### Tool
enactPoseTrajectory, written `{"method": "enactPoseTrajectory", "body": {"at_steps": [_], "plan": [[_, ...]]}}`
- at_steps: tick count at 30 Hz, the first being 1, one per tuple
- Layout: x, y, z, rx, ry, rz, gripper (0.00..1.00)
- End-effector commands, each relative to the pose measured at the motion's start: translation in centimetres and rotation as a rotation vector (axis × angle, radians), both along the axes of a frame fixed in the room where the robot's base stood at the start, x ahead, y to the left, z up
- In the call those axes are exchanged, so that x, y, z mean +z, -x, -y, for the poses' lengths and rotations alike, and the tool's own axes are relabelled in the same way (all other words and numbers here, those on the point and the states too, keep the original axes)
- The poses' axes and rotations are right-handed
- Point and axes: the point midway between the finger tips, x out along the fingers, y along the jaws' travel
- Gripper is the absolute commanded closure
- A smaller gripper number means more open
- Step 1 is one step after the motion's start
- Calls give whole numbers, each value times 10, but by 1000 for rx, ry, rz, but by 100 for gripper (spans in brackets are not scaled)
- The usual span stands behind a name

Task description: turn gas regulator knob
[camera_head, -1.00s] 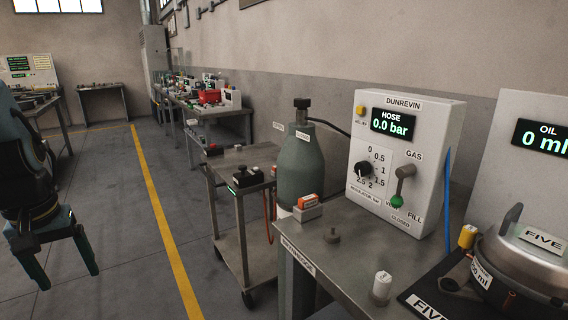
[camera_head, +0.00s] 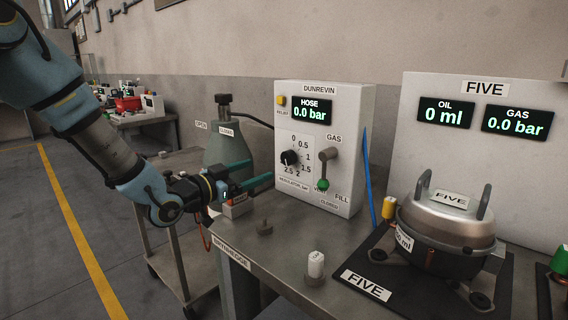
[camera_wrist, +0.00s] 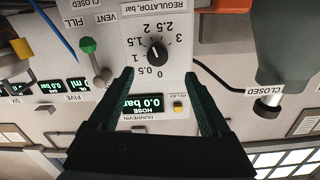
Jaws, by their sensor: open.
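The black regulator knob (camera_head: 290,158) is on the front of the white Dunrevin gas panel (camera_head: 345,125), inside a printed scale. In the wrist view the knob (camera_wrist: 157,53) lies ahead, between the lines of my two fingers, and its pointer is near the low end of the scale. The hose display (camera_head: 312,110) reads 0.0 bar. My gripper (camera_head: 262,172) is open and empty, with its teal fingers pointing at the panel. It is a little in front of and below the knob, apparently not touching it. The wrist view shows the gripper (camera_wrist: 160,90) upside down to the panel.
A gas lever with a green end (camera_head: 323,184) is right of the knob. A grey-green cylinder (camera_head: 226,150) stands left, behind my gripper. The bench holds a white-capped part (camera_head: 316,265) and a silver compressor (camera_head: 447,222). A blue hose (camera_head: 369,180) hangs beside the panel.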

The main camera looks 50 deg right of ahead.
Motion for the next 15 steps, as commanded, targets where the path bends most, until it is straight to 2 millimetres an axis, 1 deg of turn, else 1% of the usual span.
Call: {"method": "enactPoseTrajectory", "body": {"at_steps": [2,5,15], "plan": [[3,6,6,-13,18,-2,18],[5,7,17,-15,21,-2,18],[5,11,78,-12,17,-1,18]]}}
